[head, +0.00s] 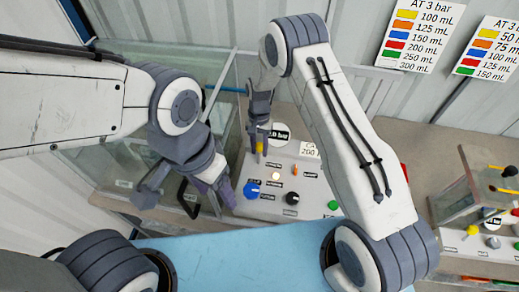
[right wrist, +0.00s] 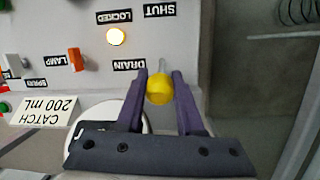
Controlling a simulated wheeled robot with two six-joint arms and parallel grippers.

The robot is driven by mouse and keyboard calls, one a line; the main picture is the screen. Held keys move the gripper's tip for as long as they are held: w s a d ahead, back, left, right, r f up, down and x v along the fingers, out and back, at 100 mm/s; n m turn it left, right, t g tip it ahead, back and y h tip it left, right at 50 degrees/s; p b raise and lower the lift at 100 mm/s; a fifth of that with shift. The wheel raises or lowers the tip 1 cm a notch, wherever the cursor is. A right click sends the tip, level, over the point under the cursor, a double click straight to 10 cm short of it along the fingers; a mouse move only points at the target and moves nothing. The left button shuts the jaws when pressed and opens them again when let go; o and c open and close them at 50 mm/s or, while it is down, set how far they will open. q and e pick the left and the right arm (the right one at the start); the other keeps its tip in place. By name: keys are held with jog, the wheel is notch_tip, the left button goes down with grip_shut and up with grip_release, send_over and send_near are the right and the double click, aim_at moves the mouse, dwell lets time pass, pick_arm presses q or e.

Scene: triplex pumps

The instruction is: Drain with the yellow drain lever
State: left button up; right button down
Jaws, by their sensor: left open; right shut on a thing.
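The yellow drain lever (right wrist: 159,88) has a round yellow knob on a pale stem, beside the DRAIN label in the right wrist view. My right gripper (right wrist: 158,95) is shut on this knob, one finger on each side. In the head view the lever (head: 260,147) shows as a small yellow spot at the panel's upper left, just below my right gripper (head: 259,128). My left gripper (head: 180,199) is open and empty, hanging in front of the glass tank, left of the panel.
The white control panel (head: 256,208) carries a blue knob (head: 251,191), a black knob (head: 292,198), a green button (head: 333,205) and an orange lamp switch (right wrist: 75,59). A yellow light (right wrist: 116,36) glows by the LOCKED label. A glass tank (head: 112,160) stands left; another pump unit stands right.

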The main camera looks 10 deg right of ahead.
jog(key=c, duration=0.5)
grip_release()
jog(key=shift+w+r+b, duration=0.25)
jog(key=shift+r+b, duration=0.25)
jog(key=shift+r, duration=0.05)
jog(key=b+v, duration=0.3)
jog(key=v, duration=0.6)
jog(key=shift+s+r+b, duration=0.1)
jog(key=shift+r+b, duration=0.1)
jog(key=shift+b, duration=0.15)
